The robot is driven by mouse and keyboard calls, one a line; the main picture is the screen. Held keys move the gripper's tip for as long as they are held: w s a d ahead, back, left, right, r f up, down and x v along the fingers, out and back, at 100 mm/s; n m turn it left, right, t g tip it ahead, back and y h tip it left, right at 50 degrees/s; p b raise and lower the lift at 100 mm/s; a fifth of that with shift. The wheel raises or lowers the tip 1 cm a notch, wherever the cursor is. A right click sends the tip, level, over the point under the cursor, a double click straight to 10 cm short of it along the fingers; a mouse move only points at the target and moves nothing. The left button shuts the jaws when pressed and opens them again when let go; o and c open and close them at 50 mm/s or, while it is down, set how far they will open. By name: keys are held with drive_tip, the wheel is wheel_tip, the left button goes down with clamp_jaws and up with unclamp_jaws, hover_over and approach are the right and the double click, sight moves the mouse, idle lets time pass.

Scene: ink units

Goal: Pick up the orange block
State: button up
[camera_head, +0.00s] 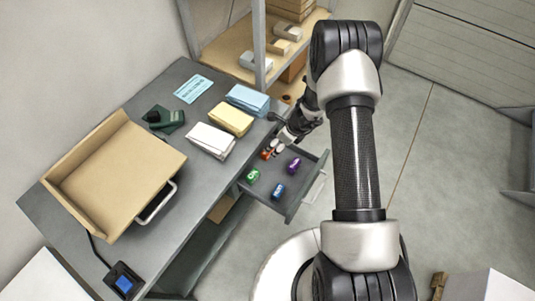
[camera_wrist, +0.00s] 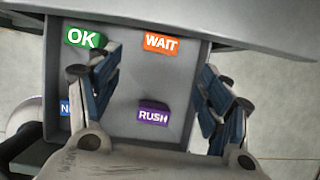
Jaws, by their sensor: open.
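The orange block (camera_wrist: 160,44), marked WAIT, lies in the open grey drawer (camera_wrist: 140,80), near the far wall in the wrist view. In the head view the orange block (camera_head: 266,155) shows at the drawer's inner end, close to my gripper (camera_head: 275,150). In the wrist view my gripper (camera_wrist: 158,98) is open and empty. Its blue-padded fingers are spread wide over the drawer, with the orange block beyond them and between their lines. A purple block (camera_wrist: 153,115), marked RUSH, lies between the fingers in that view.
A green block (camera_head: 253,175), marked OK, and a blue block (camera_head: 278,190) share the drawer. The desk (camera_head: 200,180) above holds a cardboard tray (camera_head: 115,165) and paper stacks (camera_head: 232,118). The desk edge overhangs the drawer's inner end. A shelf (camera_head: 258,50) stands behind.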

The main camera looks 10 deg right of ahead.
drive_tip(key=b+x, duration=0.1)
drive_tip(key=x, duration=0.5)
drive_tip(key=shift+a+f, duration=0.1)
drive_tip(key=shift+w+b+x, duration=0.15)
drive_tip(key=shift+b+x, duration=0.35)
drive_tip(key=shift+x, duration=0.9)
drive_tip(key=shift+w+b+x, duration=0.15)
drive_tip(key=shift+b+x, duration=0.3)
drive_tip(key=shift+x, duration=0.95)
drive_tip(key=shift+a, duration=0.1)
drive_tip(key=shift+c, duration=0.3)
drive_tip(key=c, duration=1.1)
